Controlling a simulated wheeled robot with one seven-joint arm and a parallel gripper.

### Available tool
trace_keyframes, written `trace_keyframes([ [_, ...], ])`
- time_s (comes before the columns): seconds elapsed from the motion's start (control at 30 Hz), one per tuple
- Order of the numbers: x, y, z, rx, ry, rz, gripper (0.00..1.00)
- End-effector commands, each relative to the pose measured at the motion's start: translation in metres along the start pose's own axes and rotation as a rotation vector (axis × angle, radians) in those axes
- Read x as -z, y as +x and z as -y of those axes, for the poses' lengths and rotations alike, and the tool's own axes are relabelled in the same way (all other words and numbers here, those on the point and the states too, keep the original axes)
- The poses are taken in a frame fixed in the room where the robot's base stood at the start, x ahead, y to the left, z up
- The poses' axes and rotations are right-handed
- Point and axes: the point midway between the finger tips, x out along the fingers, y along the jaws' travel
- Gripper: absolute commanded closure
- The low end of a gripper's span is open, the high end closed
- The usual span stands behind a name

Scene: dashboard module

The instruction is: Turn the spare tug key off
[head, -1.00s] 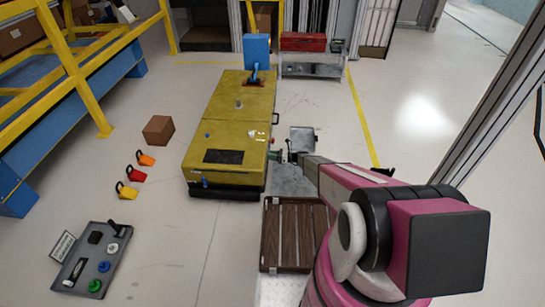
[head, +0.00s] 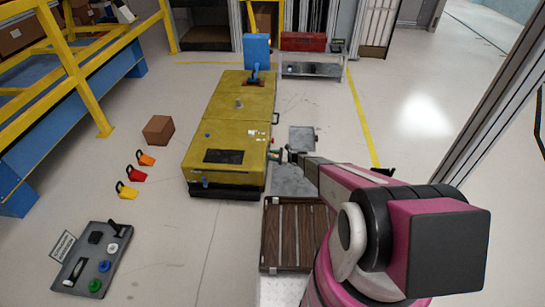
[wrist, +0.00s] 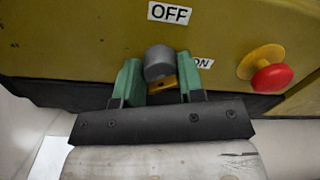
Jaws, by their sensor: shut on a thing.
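The key switch shows in the wrist view as a grey rounded knob (wrist: 158,62) with a small yellow piece (wrist: 165,83) under it, on the side of the yellow tug (wrist: 75,45). An OFF label (wrist: 170,12) is above the knob, and an ON label (wrist: 201,63) is just right of it, partly covered by a finger. My gripper (wrist: 160,80) has its green fingers shut on the key, one on each side. In the head view my gripper (head: 277,155) is at the right side of the tug (head: 240,120); the key is too small to make out there.
A red push button (wrist: 271,78) on a yellow collar is right of my gripper. Wooden slats (head: 295,235) lie beside my arm. A grey control panel (head: 92,262), padlocks (head: 135,173) and a brown box (head: 158,129) are left on open floor.

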Motion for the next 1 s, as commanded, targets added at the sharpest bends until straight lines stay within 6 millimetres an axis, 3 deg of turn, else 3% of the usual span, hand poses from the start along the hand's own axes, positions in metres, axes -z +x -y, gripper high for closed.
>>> trace_keyframes([
  [0.6,0.0012,-0.0010,-0.0010,-0.007,-0.581,0.029,0.88],
  [1.0,0.0016,-0.0012,-0.0013,-0.011,-0.865,0.043,0.88],
])
